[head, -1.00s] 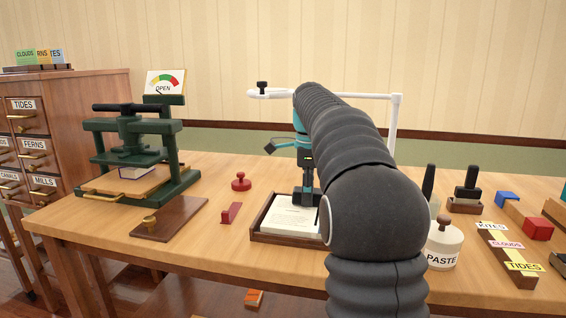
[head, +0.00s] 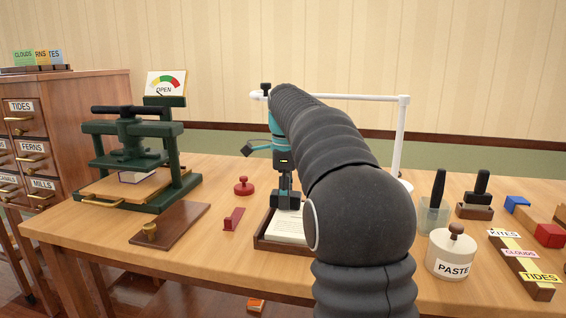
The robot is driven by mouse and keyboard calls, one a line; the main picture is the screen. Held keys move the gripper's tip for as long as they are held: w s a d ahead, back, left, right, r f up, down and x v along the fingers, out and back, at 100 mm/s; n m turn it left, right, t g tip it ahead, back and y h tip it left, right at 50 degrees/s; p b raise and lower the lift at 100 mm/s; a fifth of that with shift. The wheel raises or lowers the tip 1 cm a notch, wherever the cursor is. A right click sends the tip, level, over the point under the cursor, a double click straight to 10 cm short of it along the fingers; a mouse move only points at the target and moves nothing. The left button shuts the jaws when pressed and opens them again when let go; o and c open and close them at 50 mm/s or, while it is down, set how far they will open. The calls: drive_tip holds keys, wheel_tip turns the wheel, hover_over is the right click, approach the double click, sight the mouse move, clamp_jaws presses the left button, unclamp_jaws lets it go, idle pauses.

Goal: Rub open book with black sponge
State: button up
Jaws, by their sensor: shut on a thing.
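The open book (head: 291,229) lies in a shallow brown wooden tray (head: 268,244) on the table. Its left part shows white pages with faint print; my arm hides the right part. My gripper (head: 286,193) points down over the back left of the pages, shut on a dark block taken as the black sponge (head: 286,203). The block is small and merges with the dark fingers, so its outline is unclear. It is at or just above the page; I cannot tell whether it touches.
A red stamp (head: 243,187) and red block (head: 233,219) lie left of the tray. A paste jar (head: 450,255), brush cup (head: 433,215) and label rack (head: 523,265) stand at right. A white rail (head: 402,140) rises behind my arm.

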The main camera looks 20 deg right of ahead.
wheel_tip(320, 180, up, 4)
drive_tip(key=shift+r, duration=1.95)
